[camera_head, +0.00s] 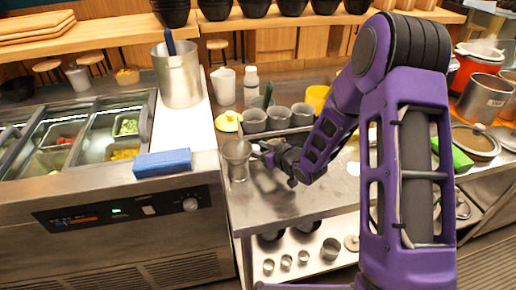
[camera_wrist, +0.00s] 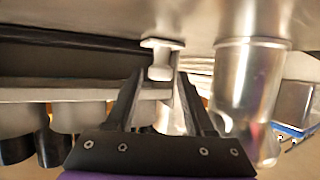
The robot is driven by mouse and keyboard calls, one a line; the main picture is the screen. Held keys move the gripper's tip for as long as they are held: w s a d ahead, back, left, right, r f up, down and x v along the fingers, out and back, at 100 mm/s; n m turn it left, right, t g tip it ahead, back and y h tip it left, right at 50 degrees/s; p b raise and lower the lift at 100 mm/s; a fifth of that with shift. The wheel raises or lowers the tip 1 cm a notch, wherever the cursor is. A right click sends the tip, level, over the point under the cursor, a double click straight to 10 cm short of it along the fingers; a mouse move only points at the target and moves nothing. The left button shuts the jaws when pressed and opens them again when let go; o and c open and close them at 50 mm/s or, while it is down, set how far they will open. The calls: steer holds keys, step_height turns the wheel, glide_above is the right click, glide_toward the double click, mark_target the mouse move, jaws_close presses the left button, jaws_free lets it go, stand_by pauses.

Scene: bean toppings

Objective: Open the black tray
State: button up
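In the wrist view, a long dark front that looks like the black tray (camera_wrist: 70,60) runs across the upper left. A pale metal knob or handle (camera_wrist: 160,58) stands out at its right end. My gripper (camera_wrist: 162,78) points at this handle, its two dark fingers apart, one on each side of it. I cannot tell whether they touch it. Nothing else is between the fingers. In the head view, my gripper (camera_head: 262,151) is low over the steel counter, in front of the grey cups (camera_head: 253,121). The tray is hard to make out there, partly behind my arm.
A metal cup (camera_head: 237,160) stands just left of my gripper; it is close on the right in the wrist view (camera_wrist: 245,85). A blue sponge (camera_head: 163,163) lies on the left counter edge. A tall steel pot (camera_head: 178,77) stands behind. Bare counter lies in front of my gripper.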

jaws_close()
stand_by(1.2)
